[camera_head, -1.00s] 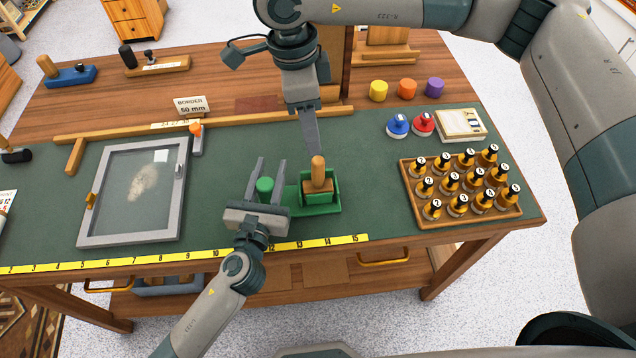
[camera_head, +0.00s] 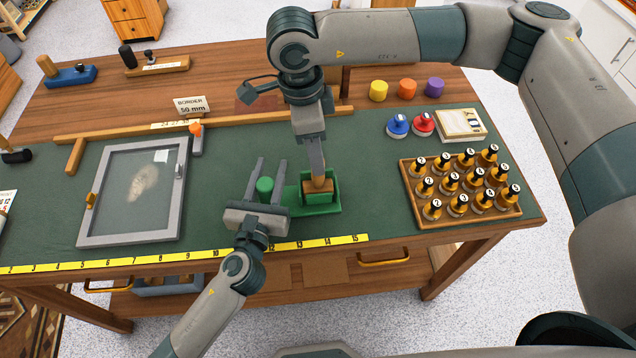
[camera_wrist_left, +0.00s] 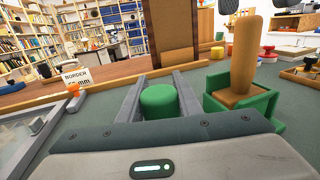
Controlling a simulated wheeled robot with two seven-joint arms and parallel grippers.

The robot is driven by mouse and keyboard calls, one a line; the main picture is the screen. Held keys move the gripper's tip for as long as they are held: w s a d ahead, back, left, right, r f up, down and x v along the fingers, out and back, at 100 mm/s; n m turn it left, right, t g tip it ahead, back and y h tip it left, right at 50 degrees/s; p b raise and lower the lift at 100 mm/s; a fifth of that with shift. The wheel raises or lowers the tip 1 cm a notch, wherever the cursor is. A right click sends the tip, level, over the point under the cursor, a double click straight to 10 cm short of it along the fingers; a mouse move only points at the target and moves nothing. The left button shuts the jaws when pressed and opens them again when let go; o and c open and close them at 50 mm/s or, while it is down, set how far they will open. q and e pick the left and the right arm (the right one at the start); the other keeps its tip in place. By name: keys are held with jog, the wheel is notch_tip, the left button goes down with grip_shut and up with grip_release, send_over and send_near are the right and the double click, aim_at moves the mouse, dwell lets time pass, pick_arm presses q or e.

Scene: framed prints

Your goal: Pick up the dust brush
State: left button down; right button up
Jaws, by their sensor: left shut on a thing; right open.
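The dust brush (camera_head: 318,187), with an upright wooden handle and wide wooden base, stands in a green open-topped holder (camera_head: 322,209). The brush also shows in the left wrist view (camera_wrist_left: 243,65), upright in the holder (camera_wrist_left: 262,108). My left gripper (camera_head: 267,178) is shut on the round green knob (camera_head: 265,188) beside the holder; the knob sits between its fingers in the left wrist view (camera_wrist_left: 160,102). My right gripper (camera_head: 317,178) is open and points down at the brush handle, hiding much of it in the head view. Whether its fingers touch the handle is unclear.
A wooden rack of several bottles (camera_head: 460,187) stands to the right. A grey picture frame (camera_head: 135,190) lies to the left. A yellow ruler strip (camera_head: 180,256) runs along the front edge. A wooden rail (camera_head: 235,120) lies behind. Green mat between holder and rack is clear.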

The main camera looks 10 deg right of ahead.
aim_at(318, 179)
jog(key=shift+w+d+f, duration=0.15)
jog(key=shift+d+f, duration=0.05)
jog(key=shift+f, duration=0.9)
jog(key=shift+w+d+f, duration=0.15)
jog(key=shift+f, duration=0.9)
grip_shut()
